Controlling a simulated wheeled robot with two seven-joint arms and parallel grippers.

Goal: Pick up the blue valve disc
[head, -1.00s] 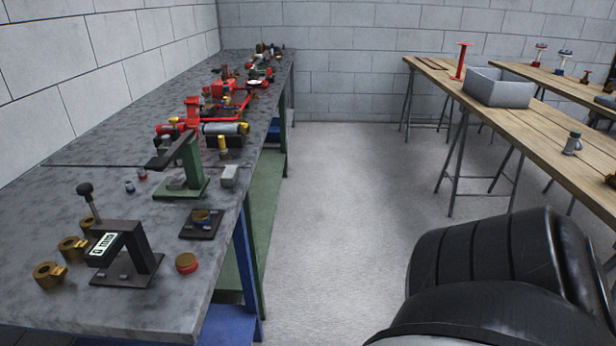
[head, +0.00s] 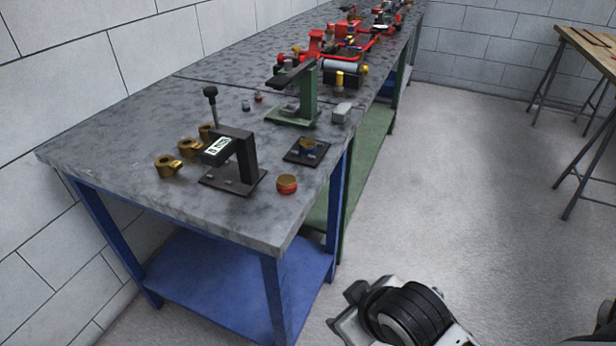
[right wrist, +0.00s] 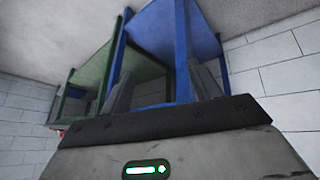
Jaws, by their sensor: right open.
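In the head view, a small round blue piece with a brass-coloured top, which looks like the blue valve disc (head: 307,146), sits on a square black plate (head: 293,157) near the right edge of the grey-topped bench. My right gripper (right wrist: 160,80) shows in the right wrist view with its two fingers apart and nothing between them. Beyond the fingers are the bench's blue legs and lower shelf, so it is away from the disc. Part of my arm shows at the bottom of the head view. My left gripper is not in view.
A red disc with a brass top (head: 287,185) lies near the bench edge. A black press (head: 235,160), several brass rings (head: 168,166) and a green stand (head: 305,95) are close by. Blue bench legs (head: 276,300) stand below.

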